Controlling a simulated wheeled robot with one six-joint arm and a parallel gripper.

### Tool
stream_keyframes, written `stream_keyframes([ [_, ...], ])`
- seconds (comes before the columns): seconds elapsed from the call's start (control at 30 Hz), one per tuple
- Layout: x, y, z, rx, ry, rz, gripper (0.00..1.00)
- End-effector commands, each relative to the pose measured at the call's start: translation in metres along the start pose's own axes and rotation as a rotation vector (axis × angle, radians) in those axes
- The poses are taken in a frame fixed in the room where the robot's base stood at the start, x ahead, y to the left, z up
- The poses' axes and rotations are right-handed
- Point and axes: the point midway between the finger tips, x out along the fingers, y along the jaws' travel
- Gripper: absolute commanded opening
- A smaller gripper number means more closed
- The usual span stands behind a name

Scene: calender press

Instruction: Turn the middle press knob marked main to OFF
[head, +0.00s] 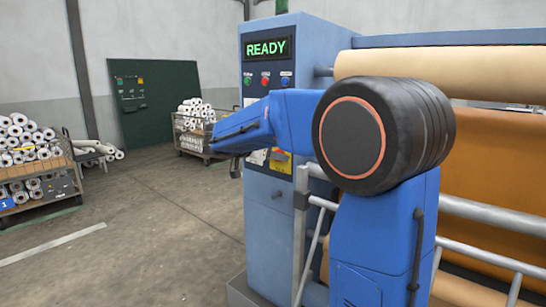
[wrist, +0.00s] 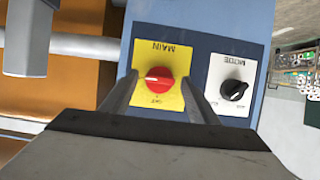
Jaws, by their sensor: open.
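The main knob (wrist: 158,84) is a red dial on a yellow plate (wrist: 176,60) marked MAIN, which shows upside down in the wrist view. A pale mark on the dial points to the left in that view. My gripper (wrist: 160,80) is open, with one finger at each side of the knob. Whether the fingers touch the knob I cannot tell. In the head view my gripper (head: 236,166) shows beside the press column, and my arm covers part of the panel. The yellow plate (head: 281,167) shows there in part.
A black MODE knob (wrist: 233,90) on a white plate sits right of the main knob in the wrist view. The press column (head: 270,220) carries a lit READY display (head: 267,48). Guard rails (head: 490,255) stand on the right.

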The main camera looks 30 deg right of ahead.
Motion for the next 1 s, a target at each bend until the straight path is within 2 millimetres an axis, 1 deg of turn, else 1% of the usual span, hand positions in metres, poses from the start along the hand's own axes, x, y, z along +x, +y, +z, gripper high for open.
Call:
stream_keyframes([
  [0.2, 0.0, 0.0, 0.0, 0.0, 0.0, 0.0, 0.55],
  [0.37, -0.0002, 0.0, -0.0001, 0.0, 0.0, 0.0, 0.16],
  [0.4, -0.0002, 0.0, -0.0001, 0.0, 0.0, 0.0, 0.13],
  [0.63, -0.0003, -0.0003, -0.0001, -0.011, 0.0, 0.005, 0.14],
  [0.77, -0.0003, -0.001, -0.0001, -0.046, 0.0, 0.019, 0.14],
  [1.0, -0.0004, -0.0031, 0.0005, -0.185, 0.0, 0.077, 0.14],
])
